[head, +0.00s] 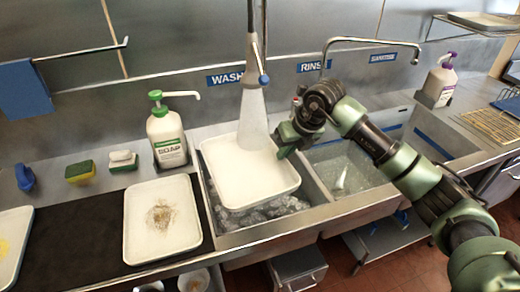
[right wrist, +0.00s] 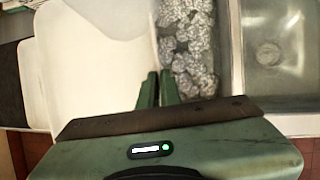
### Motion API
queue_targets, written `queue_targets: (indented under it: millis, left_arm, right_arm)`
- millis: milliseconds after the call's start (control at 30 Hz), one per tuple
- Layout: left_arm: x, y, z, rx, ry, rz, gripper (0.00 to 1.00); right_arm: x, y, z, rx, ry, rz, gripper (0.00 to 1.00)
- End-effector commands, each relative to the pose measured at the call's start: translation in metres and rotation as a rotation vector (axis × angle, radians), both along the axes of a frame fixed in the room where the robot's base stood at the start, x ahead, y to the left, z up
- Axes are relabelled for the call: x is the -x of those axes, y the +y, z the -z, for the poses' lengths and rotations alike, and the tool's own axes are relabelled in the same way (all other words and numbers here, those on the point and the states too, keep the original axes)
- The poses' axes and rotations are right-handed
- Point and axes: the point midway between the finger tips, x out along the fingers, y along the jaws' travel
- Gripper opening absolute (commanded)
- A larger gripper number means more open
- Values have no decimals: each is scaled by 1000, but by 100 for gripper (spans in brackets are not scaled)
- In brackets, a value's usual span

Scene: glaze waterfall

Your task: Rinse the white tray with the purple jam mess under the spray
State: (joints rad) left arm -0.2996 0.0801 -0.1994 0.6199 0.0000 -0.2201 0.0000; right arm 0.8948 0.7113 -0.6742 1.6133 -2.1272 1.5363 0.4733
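A white tray (head: 232,190) is over the left basin, under the sign WASH, with a pale spray (head: 253,122) falling onto it from the hanging nozzle (head: 252,68). Its visible surface looks plain white; I see no purple jam on it. My right gripper (head: 286,140) is at the tray's upper right corner. In the right wrist view, the fingers (right wrist: 158,88) are close together at the edge of the tray (right wrist: 85,85) and appear closed on its rim. My left gripper is not in view.
A white tray with a brown mess (head: 137,238) lies on the dark mat (head: 75,235). A tray with a yellow stain (head: 12,232) is at the left edge. A soap bottle (head: 168,140), sponge (head: 80,171) and rinse basin (head: 350,172) are nearby.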

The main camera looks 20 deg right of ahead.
Motion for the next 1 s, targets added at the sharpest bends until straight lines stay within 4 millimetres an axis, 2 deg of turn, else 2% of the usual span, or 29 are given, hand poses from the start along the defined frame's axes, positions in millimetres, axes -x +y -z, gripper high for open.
queue_targets:
  millis: [367,1000]
  left_arm:
    - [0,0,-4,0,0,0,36]
    - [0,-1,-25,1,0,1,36]
  right_arm:
    - [2,3,-6,0,-2,-2,0]
    - [34,35,-41,-1,-2,-1,0]
